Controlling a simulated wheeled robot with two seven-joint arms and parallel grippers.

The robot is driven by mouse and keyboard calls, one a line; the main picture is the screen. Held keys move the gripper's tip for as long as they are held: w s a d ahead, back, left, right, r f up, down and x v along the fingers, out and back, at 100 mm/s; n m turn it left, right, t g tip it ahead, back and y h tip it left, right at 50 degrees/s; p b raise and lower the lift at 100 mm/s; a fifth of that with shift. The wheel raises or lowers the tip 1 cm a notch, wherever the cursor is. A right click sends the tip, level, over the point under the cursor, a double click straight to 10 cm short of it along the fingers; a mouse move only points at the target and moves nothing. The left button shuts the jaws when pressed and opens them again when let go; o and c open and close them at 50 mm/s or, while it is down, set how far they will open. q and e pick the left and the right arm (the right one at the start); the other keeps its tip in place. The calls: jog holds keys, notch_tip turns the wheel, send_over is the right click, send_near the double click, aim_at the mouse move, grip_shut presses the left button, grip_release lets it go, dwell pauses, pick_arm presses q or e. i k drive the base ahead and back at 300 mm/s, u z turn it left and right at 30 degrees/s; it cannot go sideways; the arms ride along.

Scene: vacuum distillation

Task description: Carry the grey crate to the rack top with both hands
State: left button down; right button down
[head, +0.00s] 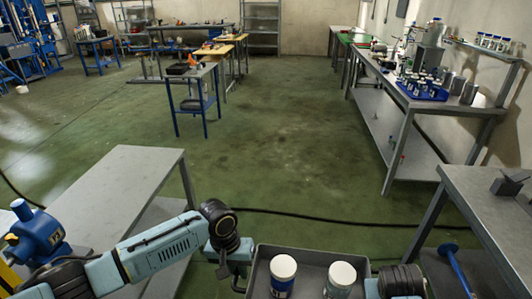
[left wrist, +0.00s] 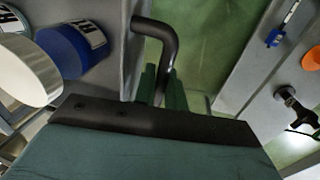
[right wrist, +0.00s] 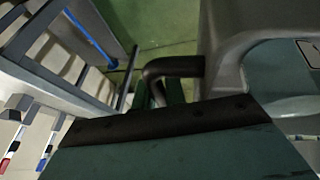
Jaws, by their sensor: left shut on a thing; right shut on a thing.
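The grey crate (head: 312,254) is at the bottom of the head view, partly cut off, with two white-lidded jars (head: 283,267) (head: 342,274) upright in it. My left gripper (left wrist: 150,88) is shut on the crate's dark bent handle (left wrist: 160,32) at its left side. In the right wrist view, my right gripper (right wrist: 157,96) is shut on the other handle (right wrist: 170,67) beside the crate wall (right wrist: 235,30). The floor shows below both handles, so the crate is held up. I cannot tell which shelf is the rack.
A grey bench (head: 125,170) stands close on the left, and a grey table (head: 490,190) close on the right. A long workbench (head: 400,85) with bottles and a blue tray runs along the right wall. The green floor (head: 285,140) ahead is open, crossed by a black cable.

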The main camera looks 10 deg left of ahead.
aim_at(114, 185)
jog(key=i, duration=2.5)
jog(key=u, duration=1.65)
